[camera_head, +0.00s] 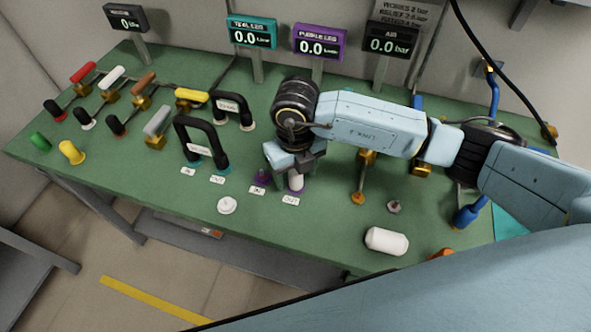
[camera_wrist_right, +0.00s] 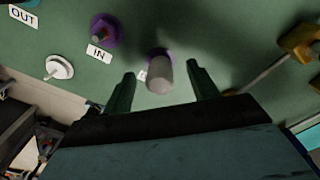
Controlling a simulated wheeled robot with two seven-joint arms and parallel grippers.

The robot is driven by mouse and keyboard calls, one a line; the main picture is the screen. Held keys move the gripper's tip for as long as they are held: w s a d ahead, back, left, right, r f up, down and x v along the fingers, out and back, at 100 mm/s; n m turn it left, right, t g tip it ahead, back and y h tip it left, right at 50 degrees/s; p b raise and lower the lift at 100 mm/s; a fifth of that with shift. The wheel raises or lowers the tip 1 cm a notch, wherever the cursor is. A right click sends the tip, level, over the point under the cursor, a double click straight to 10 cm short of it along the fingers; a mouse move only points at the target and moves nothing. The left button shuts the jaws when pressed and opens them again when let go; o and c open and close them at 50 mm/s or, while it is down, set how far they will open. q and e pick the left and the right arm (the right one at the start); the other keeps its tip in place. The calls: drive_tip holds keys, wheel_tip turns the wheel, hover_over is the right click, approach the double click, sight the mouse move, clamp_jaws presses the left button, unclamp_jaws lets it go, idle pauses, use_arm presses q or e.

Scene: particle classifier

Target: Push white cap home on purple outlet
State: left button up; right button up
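The white cap (camera_head: 296,181) stands on the purple outlet (camera_head: 296,191), beside the OUT label near the bench's front. In the right wrist view the cap (camera_wrist_right: 160,77) shows as a pale cylinder with the purple outlet's ring (camera_wrist_right: 158,52) behind it. How far it is seated cannot be told. My right gripper (camera_head: 292,165) is just above the cap. In the wrist view its two fingers (camera_wrist_right: 161,74) are spread, one on each side of the cap, with a gap on both sides. My left gripper is not in view.
The purple inlet (camera_wrist_right: 103,30) is just left of the outlet. A white disc-like piece (camera_head: 227,205) and a white cylinder (camera_head: 387,241) lie on the green bench (camera_head: 330,225). Black hose loops (camera_head: 199,140) stand at left. A brass valve (camera_head: 362,175) is at right.

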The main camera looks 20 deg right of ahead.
sight(295, 172)
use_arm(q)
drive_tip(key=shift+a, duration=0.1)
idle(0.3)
use_arm(e)
wheel_tip(295, 172, up, 5)
drive_tip(key=shift+w+r+p, duration=0.1)
drive_tip(key=shift+p, duration=0.25)
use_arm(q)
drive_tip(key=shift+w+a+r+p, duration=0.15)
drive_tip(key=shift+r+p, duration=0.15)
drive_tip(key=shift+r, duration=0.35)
use_arm(e)
wheel_tip(295, 172, up, 8)
drive_tip(key=shift+r, duration=0.1)
